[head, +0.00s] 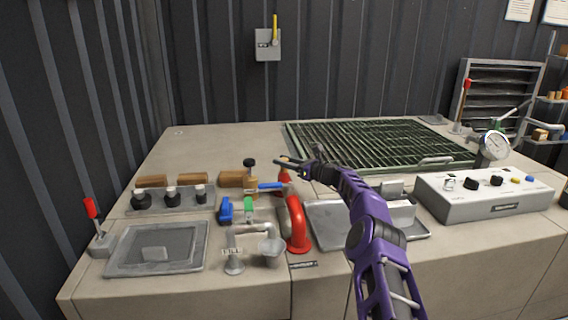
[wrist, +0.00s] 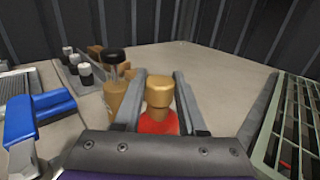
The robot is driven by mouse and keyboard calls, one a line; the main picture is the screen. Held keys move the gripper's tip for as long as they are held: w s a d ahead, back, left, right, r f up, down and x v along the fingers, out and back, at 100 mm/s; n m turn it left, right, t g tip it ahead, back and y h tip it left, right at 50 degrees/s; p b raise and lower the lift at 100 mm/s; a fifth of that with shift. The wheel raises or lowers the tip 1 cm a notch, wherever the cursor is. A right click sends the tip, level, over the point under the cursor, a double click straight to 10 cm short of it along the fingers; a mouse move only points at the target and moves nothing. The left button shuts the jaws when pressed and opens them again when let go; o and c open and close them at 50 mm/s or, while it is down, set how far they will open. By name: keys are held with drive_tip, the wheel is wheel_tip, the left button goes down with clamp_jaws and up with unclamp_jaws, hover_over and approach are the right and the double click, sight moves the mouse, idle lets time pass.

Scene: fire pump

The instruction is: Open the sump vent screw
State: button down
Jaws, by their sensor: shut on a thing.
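My gripper (head: 291,164) reaches from the right over the middle of the bench. In the wrist view its two fingers (wrist: 160,100) stand on either side of a brass cap (wrist: 158,88) on a red body (wrist: 158,122), and are shut on the cap. In the head view a small part of the red body (head: 284,176) shows just below the fingertips. A brass fitting with a black knob (wrist: 115,57) stands left of the fingers; it also shows in the head view (head: 249,164). No label shows which one is the sump vent screw.
A blue lever (head: 270,186) and a red bent pipe (head: 297,226) are close to the gripper. A blue handle (wrist: 40,113) lies at left. A green grating (head: 375,145) is behind, and a control box (head: 485,195) at right.

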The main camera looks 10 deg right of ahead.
drive_tip(key=shift+d+r, duration=0.1)
drive_tip(key=shift+d, duration=0.05)
drive_tip(key=shift+c, duration=2.3)
unclamp_jaws()
drive_tip(key=shift+s+d+p, duration=0.35)
drive_tip(key=shift+s+d, duration=0.05)
drive_tip(key=shift+d, duration=0.15)
drive_tip(key=p+v, duration=0.1)
drive_tip(key=v, duration=1.5)
drive_tip(key=shift+p, duration=0.35)
drive_tip(key=shift+s+a, duration=0.1)
drive_tip(key=shift+s, duration=0.05)
